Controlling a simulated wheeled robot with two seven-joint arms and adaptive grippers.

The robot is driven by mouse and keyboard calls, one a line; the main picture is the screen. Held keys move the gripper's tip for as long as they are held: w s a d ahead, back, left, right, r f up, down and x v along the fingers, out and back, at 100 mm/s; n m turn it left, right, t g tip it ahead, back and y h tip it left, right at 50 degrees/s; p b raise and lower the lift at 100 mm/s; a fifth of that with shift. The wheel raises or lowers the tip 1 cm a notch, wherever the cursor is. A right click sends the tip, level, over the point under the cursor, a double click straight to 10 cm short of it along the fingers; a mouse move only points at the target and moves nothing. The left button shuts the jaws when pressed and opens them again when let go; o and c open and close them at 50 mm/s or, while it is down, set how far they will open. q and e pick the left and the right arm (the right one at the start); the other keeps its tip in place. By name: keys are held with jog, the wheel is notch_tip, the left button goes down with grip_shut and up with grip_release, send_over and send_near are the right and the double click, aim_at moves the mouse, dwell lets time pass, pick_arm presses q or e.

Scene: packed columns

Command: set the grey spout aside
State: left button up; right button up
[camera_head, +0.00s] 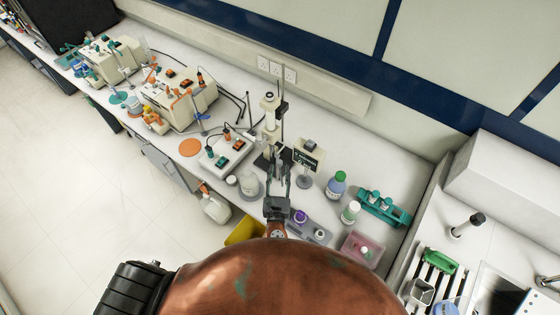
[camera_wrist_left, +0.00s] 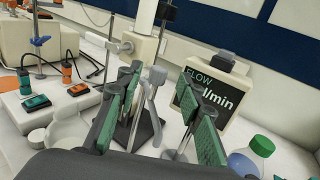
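A light grey part that looks like the grey spout (camera_wrist_left: 153,88) shows in the left wrist view, slanting down between my fingers near the white column. My left gripper (camera_wrist_left: 158,84) has its two green-padded fingers spread apart on either side of it. I see no clear contact with either pad. In the head view my left gripper (camera_head: 278,172) reaches over the bench in front of the stand with the white column (camera_head: 270,110). The spout is too small and covered there to make out. My right gripper is not in view.
A flow meter display (camera_head: 308,153) stands close right of the gripper. A green-capped bottle (camera_head: 336,186), a white bottle (camera_head: 350,213) and a teal rack (camera_head: 384,209) are further right. A white box with coloured plugs (camera_head: 222,156) is left. Bare bench lies behind the bottles.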

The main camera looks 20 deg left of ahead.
aim_at(280, 164)
pick_arm(q)
jog(key=x, duration=0.5)
jog(key=shift+p, duration=0.4)
grip_shut()
dwell(0.4)
